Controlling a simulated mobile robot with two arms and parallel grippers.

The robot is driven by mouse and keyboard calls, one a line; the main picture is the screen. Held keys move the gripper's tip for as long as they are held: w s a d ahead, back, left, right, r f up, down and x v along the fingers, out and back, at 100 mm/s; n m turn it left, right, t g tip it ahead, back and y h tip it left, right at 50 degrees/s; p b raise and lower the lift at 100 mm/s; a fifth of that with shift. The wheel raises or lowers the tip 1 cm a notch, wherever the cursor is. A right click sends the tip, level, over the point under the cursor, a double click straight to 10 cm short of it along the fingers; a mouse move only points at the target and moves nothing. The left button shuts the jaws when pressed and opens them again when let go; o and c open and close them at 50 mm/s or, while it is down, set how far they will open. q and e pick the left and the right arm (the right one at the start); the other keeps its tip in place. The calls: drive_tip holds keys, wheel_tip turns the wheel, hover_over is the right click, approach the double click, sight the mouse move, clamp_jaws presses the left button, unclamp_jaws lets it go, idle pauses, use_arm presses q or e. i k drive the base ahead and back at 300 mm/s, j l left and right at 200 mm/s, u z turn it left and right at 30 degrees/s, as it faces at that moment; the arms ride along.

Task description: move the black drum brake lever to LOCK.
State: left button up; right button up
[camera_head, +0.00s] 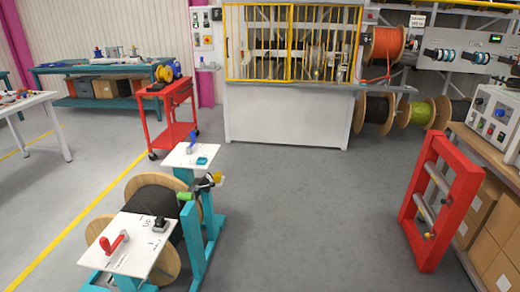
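A wooden reel with black cable (157,190) sits in a teal stand (193,235) at the lower left. A white plate (128,257) on the near side carries a red lever (113,243) and a small black piece (159,223). Its markings are too small to read. A second white plate (180,156) on the far side carries a blue lever (191,142) and a teal piece (201,161). I cannot tell which lever is the black drum's brake, nor which position is LOCK. Neither of my grippers shows in the head view.
A red cart (171,115) stands behind the stand, with a white table (35,103) at the left. A red frame with rollers (440,200) stands at the right beside shelved boxes (480,212). A yellow-barred machine (290,115) is at the back. The middle floor is clear.

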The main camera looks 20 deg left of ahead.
sight(212, 184)
drive_tip(key=i+u, duration=0.1)
drive_tip(key=i, duration=0.6)
drive_tip(key=i+l+u, duration=0.1)
drive_tip(key=i, duration=0.55)
drive_tip(key=i+l+u, duration=0.1)
drive_tip(key=i, duration=0.6)
drive_tip(key=l, duration=0.1)
